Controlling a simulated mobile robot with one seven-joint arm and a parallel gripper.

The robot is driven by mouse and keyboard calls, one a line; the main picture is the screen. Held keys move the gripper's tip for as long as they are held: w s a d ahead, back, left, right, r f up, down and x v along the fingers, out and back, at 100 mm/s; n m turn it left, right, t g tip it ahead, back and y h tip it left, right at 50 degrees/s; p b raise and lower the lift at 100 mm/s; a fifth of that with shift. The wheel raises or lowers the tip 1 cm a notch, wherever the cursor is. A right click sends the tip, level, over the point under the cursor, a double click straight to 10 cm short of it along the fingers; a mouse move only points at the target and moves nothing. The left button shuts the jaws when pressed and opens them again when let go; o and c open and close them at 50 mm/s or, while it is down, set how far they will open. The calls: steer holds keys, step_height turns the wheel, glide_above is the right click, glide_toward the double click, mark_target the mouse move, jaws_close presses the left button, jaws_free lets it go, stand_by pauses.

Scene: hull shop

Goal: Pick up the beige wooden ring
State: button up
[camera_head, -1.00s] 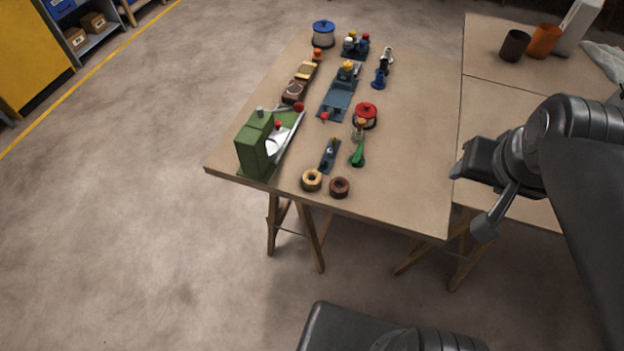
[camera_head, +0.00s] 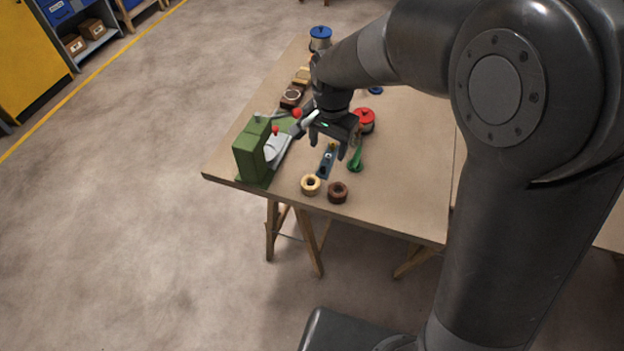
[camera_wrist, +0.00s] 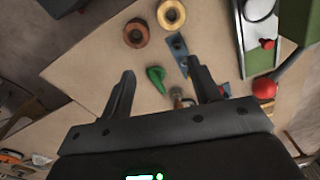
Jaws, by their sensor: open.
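The beige wooden ring (camera_head: 310,186) lies flat near the front edge of the table, left of a dark brown ring (camera_head: 337,192). In the wrist view the beige ring (camera_wrist: 171,15) is at the top, beyond my fingertips, and the brown ring (camera_wrist: 136,33) is to its left. My gripper (camera_head: 328,148) is open and empty. It hangs above the table behind the two rings, over a small blue plane and beside a green tool. In the wrist view its two fingers (camera_wrist: 160,82) stand apart with nothing between them touching.
A green machine (camera_head: 253,150) stands left of the rings. The small blue plane (camera_head: 326,165) and the green-handled tool (camera_head: 356,160) lie just behind them. A red-topped pot (camera_head: 364,120) stands farther back. The table's front right is clear.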

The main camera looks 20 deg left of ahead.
steer(key=a+f, duration=0.4)
glide_above(311, 184)
steer(key=f, duration=0.4)
steer(key=shift+w+a+f, duration=0.1)
steer(key=shift+w+f, duration=0.1)
steer(key=shift+w, duration=0.05)
steer(key=shift+s+f, duration=0.15)
steer(key=shift+f, duration=1.4)
steer(key=shift+s+f, duration=0.1)
steer(key=shift+f, duration=1.4)
steer(key=shift+c, duration=0.3)
steer(key=c, duration=0.7)
steer(key=shift+r, duration=0.1)
